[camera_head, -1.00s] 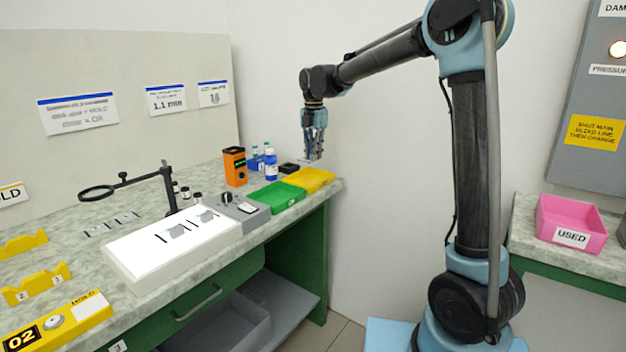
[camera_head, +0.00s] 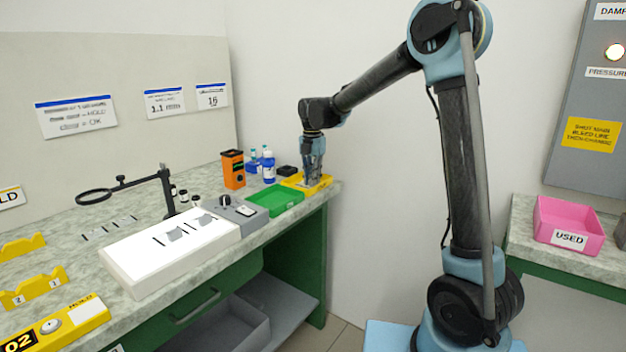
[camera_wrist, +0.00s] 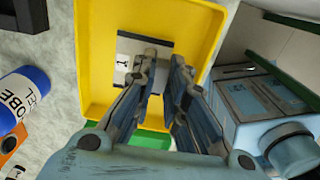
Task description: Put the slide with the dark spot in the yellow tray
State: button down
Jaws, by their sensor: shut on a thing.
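The yellow tray (camera_head: 325,183) is at the far right end of the bench; in the wrist view its yellow walls (camera_wrist: 97,60) frame my gripper. My gripper (camera_wrist: 165,62) points down inside the tray's outline, its fingers close together on a slide (camera_wrist: 128,62). The slide has a pale label end with a small dark mark, and its rest looks grey; the fingers partly cover it. I cannot tell whether it touches the tray floor, and no dark spot is clear on it. In the head view my gripper (camera_head: 314,184) is low at the tray. Other slides (camera_head: 176,234) lie on the white light box (camera_head: 150,265).
A green tray (camera_head: 274,201) sits beside the yellow one. A magnifier stand (camera_head: 167,190) rises by the light box. A pink USED tray (camera_head: 570,222) is on another bench at right.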

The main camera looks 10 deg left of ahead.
jog(key=c, duration=1.6)
grip_release()
notch_tip(320, 180, up, 12)
jog(key=s+d+m, duration=0.4)
jog(key=d+m, duration=0.3)
jog(key=d, duration=0.9)
jog(key=s+d+f+m+t, duration=0.1)
jog(key=s+d+f+m, duration=0.4)
jog(key=s+d+m, duration=0.45)
jog(key=s+d+f+m+t, duration=0.1)
jog(key=s+d+f+m, duration=0.45)
jog(key=d, duration=0.65)
jog(key=s+d+f+m, duration=0.6)
jog(key=s+f+m, duration=0.3)
jog(key=s, duration=0.2)
jog(key=shift+s+f, duration=0.25)
jog(key=shift+s, duration=0.05)
